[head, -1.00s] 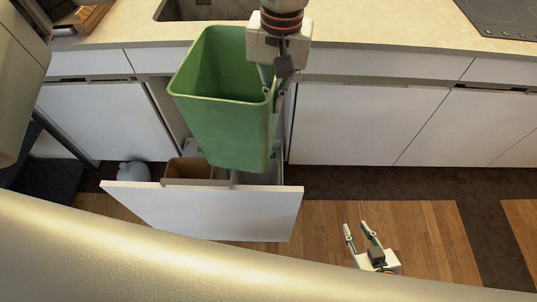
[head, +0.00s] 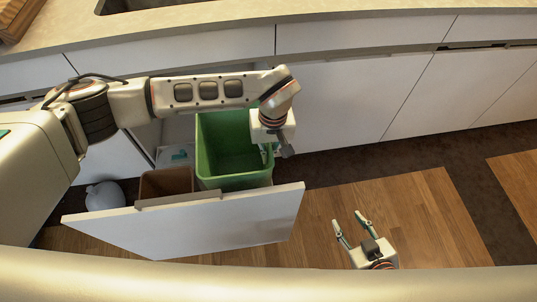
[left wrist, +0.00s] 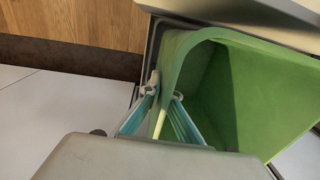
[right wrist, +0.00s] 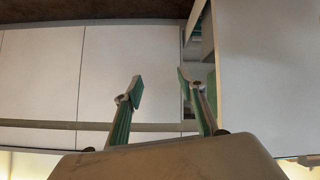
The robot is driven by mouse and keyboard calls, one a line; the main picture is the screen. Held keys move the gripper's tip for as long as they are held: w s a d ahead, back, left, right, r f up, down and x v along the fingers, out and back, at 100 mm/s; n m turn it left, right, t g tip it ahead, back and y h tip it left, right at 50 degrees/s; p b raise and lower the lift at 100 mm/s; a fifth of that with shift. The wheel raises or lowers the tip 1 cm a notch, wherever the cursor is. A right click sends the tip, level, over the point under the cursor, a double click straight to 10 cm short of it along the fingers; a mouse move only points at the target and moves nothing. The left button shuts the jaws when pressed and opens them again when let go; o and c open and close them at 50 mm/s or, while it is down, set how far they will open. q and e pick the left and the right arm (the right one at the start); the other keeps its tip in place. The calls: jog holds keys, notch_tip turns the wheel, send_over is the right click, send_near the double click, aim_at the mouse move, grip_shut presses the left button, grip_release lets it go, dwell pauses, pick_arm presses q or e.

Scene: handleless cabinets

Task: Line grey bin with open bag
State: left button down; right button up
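The green bin (head: 236,183) stands in the pulled-out drawer, beside a smaller brown bin (head: 166,184). My left gripper (head: 267,153) is at the green bin's right rim. In the left wrist view its fingers (left wrist: 164,90) straddle that rim, one inside and one outside, and look closed on it. The green bin looks empty. A lumpy grey bundle (head: 105,195), perhaps a tied bag, lies on the floor left of the drawer. My right gripper (head: 351,228) is open and empty over the floor. I cannot make out a grey bin or an open bag.
The white drawer front (head: 190,226) stands out from the cabinets. Closed white cabinet doors (head: 345,100) lie to the right under the worktop (head: 250,12). A pale item with teal marks (head: 177,155) is behind the brown bin. The wooden floor (head: 400,205) at right is clear.

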pick_arm(q)
jog(key=shift+s+f+b, duration=0.15)
jog(key=shift+f+b, duration=0.35)
jog(key=shift+f, duration=0.6)
notch_tip(320, 180, down, 3)
jog(key=shift+r+b, duration=0.1)
jog(key=shift+b, duration=0.65)
notch_tip(320, 180, down, 12)
jog(key=b, duration=0.3)
jog(key=shift+r, duration=0.25)
pick_arm(e)
jog(key=shift+w+a+f+y, duration=0.15)
jog(key=shift+w+a, duration=0.1)
jog(key=shift+a, duration=0.3)
jog(key=shift+w+a+f+y, duration=0.15)
jog(key=shift+w+a, duration=0.1)
jog(key=shift+a, duration=0.25)
jog(key=shift+s, duration=0.1)
